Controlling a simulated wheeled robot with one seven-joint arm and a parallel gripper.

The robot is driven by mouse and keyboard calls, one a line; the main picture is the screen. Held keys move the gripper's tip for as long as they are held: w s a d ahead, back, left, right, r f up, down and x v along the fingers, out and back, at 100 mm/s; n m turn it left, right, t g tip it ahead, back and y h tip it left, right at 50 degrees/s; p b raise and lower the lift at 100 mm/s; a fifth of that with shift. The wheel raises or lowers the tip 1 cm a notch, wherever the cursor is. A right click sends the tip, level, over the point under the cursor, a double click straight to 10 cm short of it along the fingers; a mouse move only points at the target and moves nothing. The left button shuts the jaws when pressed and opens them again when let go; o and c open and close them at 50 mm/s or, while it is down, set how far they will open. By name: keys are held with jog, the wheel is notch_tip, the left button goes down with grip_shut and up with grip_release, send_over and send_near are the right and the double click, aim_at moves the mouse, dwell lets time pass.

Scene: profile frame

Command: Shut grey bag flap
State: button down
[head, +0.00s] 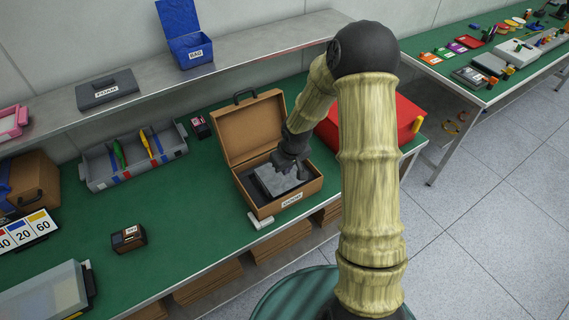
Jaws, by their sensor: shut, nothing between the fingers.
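A brown case (238,183) stands on the green bench with its lid (244,127) raised at the back. A grey, flat-topped piece (275,180) lies inside it, a little tilted; it looks like the grey bag or its flap, but I cannot tell which. My gripper (291,174) is shut and empty, pointing down over the right part of this grey piece. I cannot tell whether the fingertips touch it. My gripper and wrist hide part of the case's inside.
A red case (384,125) is right of the brown case, partly behind my arm. A grey tray (105,177) with tools is at left. A blue open box (189,45) and a grey lidded box (106,90) stand on the shelf.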

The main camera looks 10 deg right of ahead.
jog(key=shift+r+p, duration=0.55)
jog(key=shift+r, duration=0.2)
jog(key=shift+r, duration=0.1)
jog(key=s+d+r+p, duration=0.1)
jog(key=s+d+r, duration=0.1)
jog(key=s+r, duration=0.4)
jog(key=v, duration=0.5)
jog(key=shift+p, duration=0.4)
jog(key=shift+w, duration=0.15)
